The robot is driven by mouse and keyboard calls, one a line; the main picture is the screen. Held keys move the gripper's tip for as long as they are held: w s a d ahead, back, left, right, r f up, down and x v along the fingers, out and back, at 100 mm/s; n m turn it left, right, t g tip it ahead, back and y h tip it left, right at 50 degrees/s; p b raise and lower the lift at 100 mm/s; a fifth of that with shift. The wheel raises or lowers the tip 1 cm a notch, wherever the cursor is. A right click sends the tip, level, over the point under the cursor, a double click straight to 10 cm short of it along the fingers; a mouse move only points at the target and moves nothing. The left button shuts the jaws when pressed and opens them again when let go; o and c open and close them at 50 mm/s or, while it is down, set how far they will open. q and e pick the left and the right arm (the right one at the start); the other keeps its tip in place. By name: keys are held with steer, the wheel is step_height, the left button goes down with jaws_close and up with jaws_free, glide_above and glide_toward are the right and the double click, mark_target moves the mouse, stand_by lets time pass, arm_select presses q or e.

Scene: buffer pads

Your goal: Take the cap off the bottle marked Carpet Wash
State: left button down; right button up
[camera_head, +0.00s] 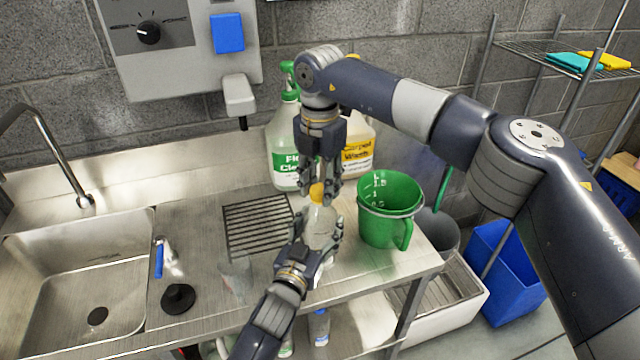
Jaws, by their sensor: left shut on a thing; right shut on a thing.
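A pale, see-through bottle (321,222) with an orange-yellow cap (317,194) stands upright at the metal counter. My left gripper (318,236) is shut around its body from the front. My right gripper (320,187) comes down from above and is shut on the cap, which sits at the bottle's top. Fingers hide much of the bottle, and I cannot read a label on it. Behind my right gripper stands a larger jug (357,150) with a yellow-and-white label that seems to read Carpet Wash; its left side and top are hidden.
A green-labelled spray bottle (285,145) stands left of the jug. A green measuring jug (388,212) is close on the right. A clear cup (236,277), black plug (178,298) and drain grate (253,226) lie left. A sink (75,290) is at far left.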

steer(key=n, duration=0.6)
steer(key=shift+n, duration=0.3)
steer(key=n, duration=1.2)
steer(key=shift+n, duration=0.3)
steer(key=n, duration=0.7)
steer(key=shift+n, duration=0.3)
steer(key=n, duration=0.3)
steer(key=shift+r, duration=0.1)
steer(key=n, duration=1.1)
steer(key=shift+n, duration=0.4)
